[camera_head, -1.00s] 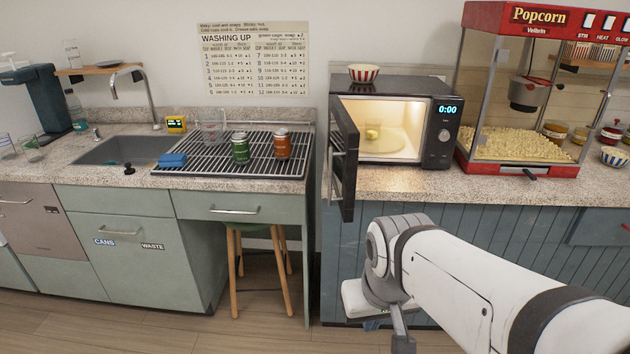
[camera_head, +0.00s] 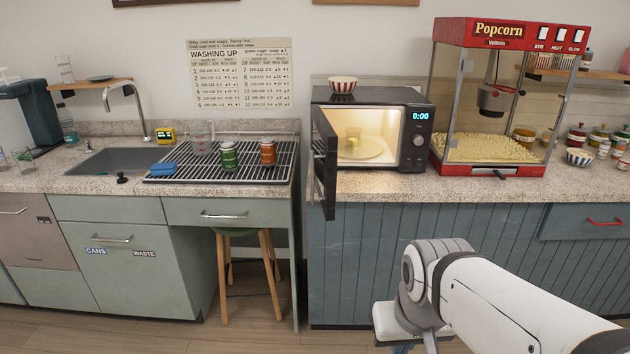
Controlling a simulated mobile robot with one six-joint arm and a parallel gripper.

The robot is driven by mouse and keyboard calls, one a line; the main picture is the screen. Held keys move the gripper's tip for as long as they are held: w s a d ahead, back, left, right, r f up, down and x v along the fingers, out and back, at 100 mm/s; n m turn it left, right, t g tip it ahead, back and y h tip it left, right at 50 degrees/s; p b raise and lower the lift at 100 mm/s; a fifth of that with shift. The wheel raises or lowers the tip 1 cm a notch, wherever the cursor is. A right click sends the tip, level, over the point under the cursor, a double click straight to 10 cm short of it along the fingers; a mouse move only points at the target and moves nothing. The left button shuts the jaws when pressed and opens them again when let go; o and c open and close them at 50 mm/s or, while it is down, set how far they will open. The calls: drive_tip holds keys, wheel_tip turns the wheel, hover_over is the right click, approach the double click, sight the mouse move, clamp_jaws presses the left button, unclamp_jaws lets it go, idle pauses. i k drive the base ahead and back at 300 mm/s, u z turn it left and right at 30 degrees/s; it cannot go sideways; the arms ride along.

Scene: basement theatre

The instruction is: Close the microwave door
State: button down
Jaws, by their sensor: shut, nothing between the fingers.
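The microwave (camera_head: 418,104) stands on the speckled counter, with a black body and a lit display reading 0:00. Its dark door (camera_head: 326,165) is hinged at the left and stands wide open, swung out toward me past the counter's front edge.
A striped bowl (camera_head: 343,84) sits on top of the microwave. The popcorn machine (camera_head: 508,34) stands close at its right. At the left, cans stand on a black drying rack (camera_head: 187,178). A stool (camera_head: 224,277) is under that counter. The floor ahead is partly clear.

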sight(324, 139)
drive_tip(key=z, duration=0.05)
drive_tip(key=i, duration=1)
